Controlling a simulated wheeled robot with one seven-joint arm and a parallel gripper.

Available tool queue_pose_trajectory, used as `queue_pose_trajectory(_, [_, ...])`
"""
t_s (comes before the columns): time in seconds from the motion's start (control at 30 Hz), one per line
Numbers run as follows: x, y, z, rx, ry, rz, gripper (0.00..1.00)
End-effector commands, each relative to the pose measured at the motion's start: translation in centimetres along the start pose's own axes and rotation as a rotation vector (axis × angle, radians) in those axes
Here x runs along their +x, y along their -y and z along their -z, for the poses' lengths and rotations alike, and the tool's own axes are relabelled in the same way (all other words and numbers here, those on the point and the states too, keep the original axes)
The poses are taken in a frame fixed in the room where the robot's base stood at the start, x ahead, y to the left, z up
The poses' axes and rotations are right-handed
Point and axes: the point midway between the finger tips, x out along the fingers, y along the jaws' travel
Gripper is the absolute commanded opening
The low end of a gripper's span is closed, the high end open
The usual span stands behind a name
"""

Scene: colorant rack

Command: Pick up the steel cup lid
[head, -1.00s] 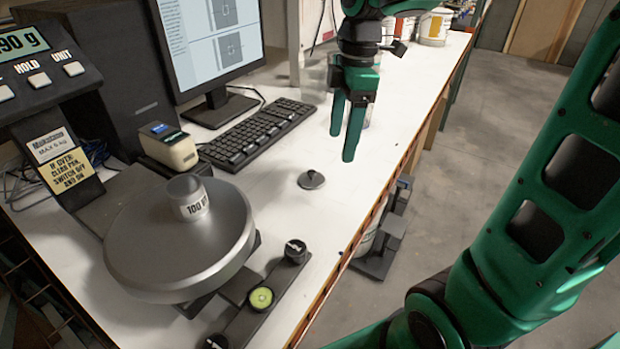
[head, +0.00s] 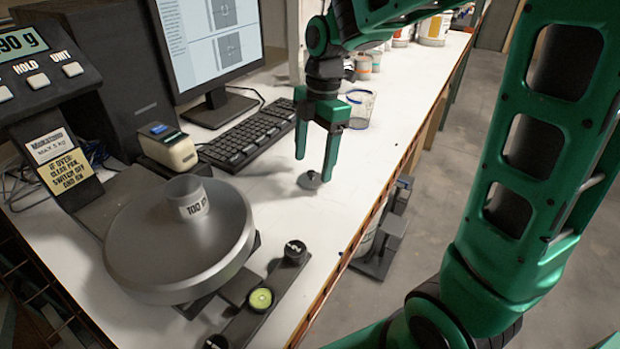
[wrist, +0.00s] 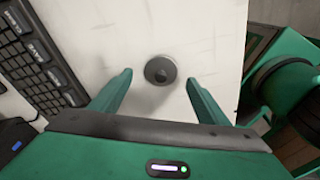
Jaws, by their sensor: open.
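One finger overlaps part of the lid's edge in the head view. In the wrist view the lid (wrist: 160,70) sits between and beyond the spread fingertips of my gripper (wrist: 159,76). I cannot tell the exact height above it.
A black keyboard (head: 247,137) lies left of the lid. A scale pan (head: 180,245) bearing a 100 weight (head: 189,197) stands at front left. The worktop's edge (head: 357,232) is on the right; the surface around the lid is clear.

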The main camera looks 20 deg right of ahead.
Motion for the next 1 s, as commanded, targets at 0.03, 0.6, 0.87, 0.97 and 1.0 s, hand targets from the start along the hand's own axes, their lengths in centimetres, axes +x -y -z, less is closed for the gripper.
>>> queue_pose_trajectory(0.03, [0.8, 0.1, 0.0, 0.000, -0.001, 0.004, 0.69])
queue_pose_trajectory(0.6, [3.0, 0.0, -0.1, 0.000, 0.000, 0.000, 0.45])
queue_pose_trajectory(0.87, [3.0, 0.0, -0.1, 0.000, 0.000, 0.000, 0.25])
queue_pose_trajectory(0.97, [2.9, 0.0, 0.0, 0.000, 0.000, -0.001, 0.25])
queue_pose_trajectory(1.0, [2.9, 0.0, 0.0, 0.000, 0.000, -0.001, 0.25])
